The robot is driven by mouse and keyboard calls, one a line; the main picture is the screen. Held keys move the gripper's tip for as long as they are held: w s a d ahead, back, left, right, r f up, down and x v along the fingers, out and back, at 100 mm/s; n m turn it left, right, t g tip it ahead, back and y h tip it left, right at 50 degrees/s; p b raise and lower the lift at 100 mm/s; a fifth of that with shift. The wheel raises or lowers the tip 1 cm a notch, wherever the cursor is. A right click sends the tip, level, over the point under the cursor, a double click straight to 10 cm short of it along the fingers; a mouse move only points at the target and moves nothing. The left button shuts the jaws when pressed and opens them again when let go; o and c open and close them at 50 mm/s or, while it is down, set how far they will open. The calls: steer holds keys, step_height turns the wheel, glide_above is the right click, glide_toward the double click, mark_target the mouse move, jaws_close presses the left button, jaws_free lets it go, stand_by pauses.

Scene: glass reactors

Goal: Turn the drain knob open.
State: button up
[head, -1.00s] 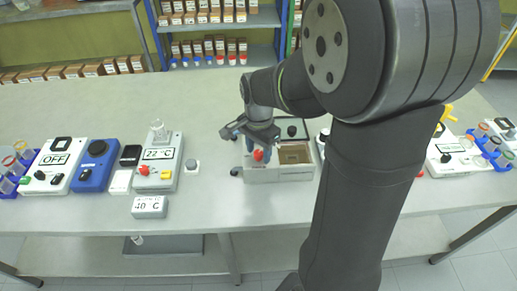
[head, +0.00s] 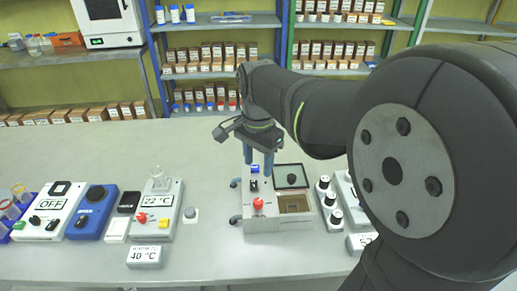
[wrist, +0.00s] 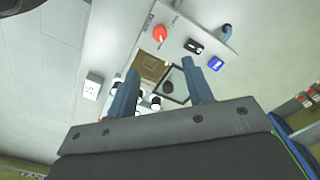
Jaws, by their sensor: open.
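My gripper (head: 258,167) is open and empty, with its two blue fingers pointing down over the back of a grey box unit (head: 262,224). In the wrist view the gripper (wrist: 158,68) also shows with its fingers apart. The box carries a red knob (head: 258,203) at its front, a black knob (head: 253,186) and a blue part (head: 254,169). The red knob (wrist: 160,33) stands clear of the fingers in the wrist view. Another red knob (head: 141,217) is on the 22 °C unit (head: 162,203), which holds a glass vessel (head: 159,178). No readable label says which knob is the drain.
A grey display block (head: 144,257) reads 40 °C in front of the 22 °C unit. A blue unit (head: 92,212) and an OFF unit (head: 50,205) stand left. Black-and-white knobs (head: 330,200) stand right of the box.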

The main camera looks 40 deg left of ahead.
mark_target(258, 200)
step_height(258, 200, up, 4)
steer(key=shift+f, duration=0.2)
stand_by(0.5)
step_height(258, 200, down, 18)
steer(key=shift+r, duration=0.25)
stand_by(0.3)
steer(key=shift+r, duration=0.1)
